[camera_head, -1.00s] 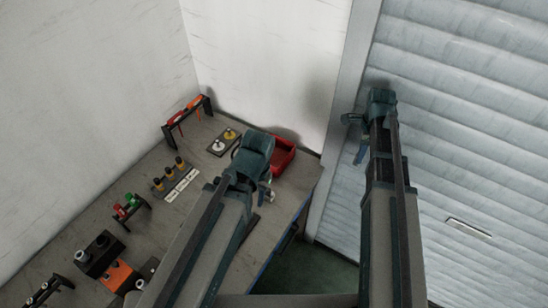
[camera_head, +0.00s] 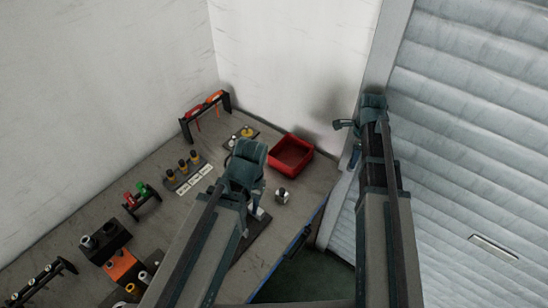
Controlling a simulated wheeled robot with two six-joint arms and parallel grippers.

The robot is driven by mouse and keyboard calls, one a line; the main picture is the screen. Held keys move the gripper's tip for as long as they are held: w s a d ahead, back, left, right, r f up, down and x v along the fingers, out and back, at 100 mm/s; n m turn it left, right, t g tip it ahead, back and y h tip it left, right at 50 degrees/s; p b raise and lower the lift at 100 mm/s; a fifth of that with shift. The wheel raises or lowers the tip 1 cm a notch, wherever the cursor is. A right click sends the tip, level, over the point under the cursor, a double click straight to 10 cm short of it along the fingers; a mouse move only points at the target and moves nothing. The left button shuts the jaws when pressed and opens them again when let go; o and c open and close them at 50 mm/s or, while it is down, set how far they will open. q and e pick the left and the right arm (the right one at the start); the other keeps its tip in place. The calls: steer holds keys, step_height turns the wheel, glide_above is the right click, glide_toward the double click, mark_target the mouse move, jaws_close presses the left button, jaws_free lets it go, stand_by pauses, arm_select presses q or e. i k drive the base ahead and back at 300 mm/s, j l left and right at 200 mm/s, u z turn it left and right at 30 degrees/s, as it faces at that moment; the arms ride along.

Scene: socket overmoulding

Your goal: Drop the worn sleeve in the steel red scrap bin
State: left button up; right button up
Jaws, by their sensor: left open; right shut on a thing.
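The red scrap bin (camera_head: 309,158) stands on the far right part of the bench and looks empty inside. My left gripper (camera_head: 257,211) is open, low over the bench, to the left of and nearer than the bin. My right gripper (camera_head: 352,152) is right of the bin, in front of the shutter and door frame. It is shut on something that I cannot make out. I cannot pick out the worn sleeve for certain. A small metallic part with a dark top (camera_head: 282,196) stands on the bench between the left gripper and the bin.
Several yellow-topped pieces (camera_head: 183,164), a rack with red and orange tools (camera_head: 206,108), a red-and-green stand (camera_head: 139,198) and black and orange blocks (camera_head: 119,264) line the bench's left side. The bench (camera_head: 316,187) has bare room around the bin. A shutter (camera_head: 460,140) stands right.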

mark_target(295, 161)
steer(key=u, duration=1.45)
steer(key=k+l, duration=0.15)
steer(key=l, duration=0.15)
steer(key=k+l, duration=0.1)
steer(key=l, duration=0.25)
steer(key=k+l+u, duration=0.1)
steer(key=l, duration=0.2)
steer(key=k+l, duration=0.2)
steer(key=l, duration=0.1)
